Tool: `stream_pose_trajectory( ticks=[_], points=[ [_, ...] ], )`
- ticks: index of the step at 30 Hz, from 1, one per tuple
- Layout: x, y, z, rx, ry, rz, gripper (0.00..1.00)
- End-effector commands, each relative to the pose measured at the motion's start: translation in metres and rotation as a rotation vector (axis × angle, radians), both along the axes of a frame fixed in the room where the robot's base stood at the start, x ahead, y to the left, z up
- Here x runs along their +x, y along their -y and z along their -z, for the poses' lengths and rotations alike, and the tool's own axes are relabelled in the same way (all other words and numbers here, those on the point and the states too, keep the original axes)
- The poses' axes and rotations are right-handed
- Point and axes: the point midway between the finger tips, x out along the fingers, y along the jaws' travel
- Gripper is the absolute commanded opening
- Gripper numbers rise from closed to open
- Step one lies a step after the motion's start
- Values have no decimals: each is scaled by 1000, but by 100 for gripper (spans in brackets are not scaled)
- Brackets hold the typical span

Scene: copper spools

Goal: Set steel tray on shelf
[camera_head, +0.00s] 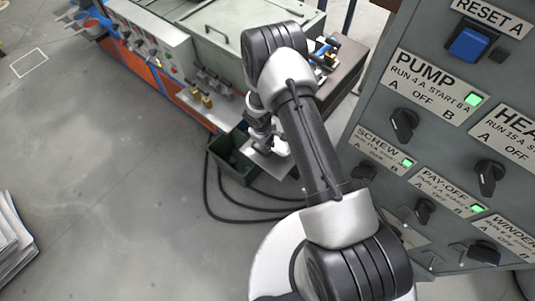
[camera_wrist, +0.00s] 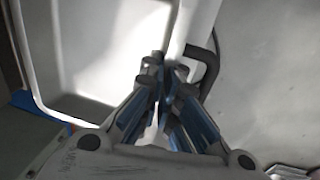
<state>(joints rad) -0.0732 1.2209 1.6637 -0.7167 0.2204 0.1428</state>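The steel tray (camera_wrist: 85,45) is a pale, shallow pan with a raised rounded rim and fills the left of the wrist view. My gripper (camera_wrist: 168,75) has blue-grey fingers that converge at the tray's right rim, and they look shut on it. In the head view, my gripper (camera_head: 268,138) is beyond my arm, beside the machine's orange front. A light grey piece of the tray (camera_head: 270,165) shows just below it, mostly hidden by my arm. I cannot make out a shelf for certain.
A dark green bin (camera_head: 233,165) stands left of my gripper, close to the tray. Black cables (camera_head: 225,213) loop on the floor. The orange machine (camera_head: 140,68) lies behind, and a grey control panel (camera_head: 440,140) stands close on the right. Open floor lies left.

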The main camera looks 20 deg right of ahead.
Motion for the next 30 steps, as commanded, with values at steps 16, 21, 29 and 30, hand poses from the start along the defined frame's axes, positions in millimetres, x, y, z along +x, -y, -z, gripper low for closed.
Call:
stream_pose_trajectory(
  ticks=[16,21,29,30],
  points=[
    [0,0,68,0,0,0,0],
    [1,0,75,0,3,0,0],
    [1,0,77,0,3,0,0],
    [1,0,78,0,3,0,0]
  ],
)
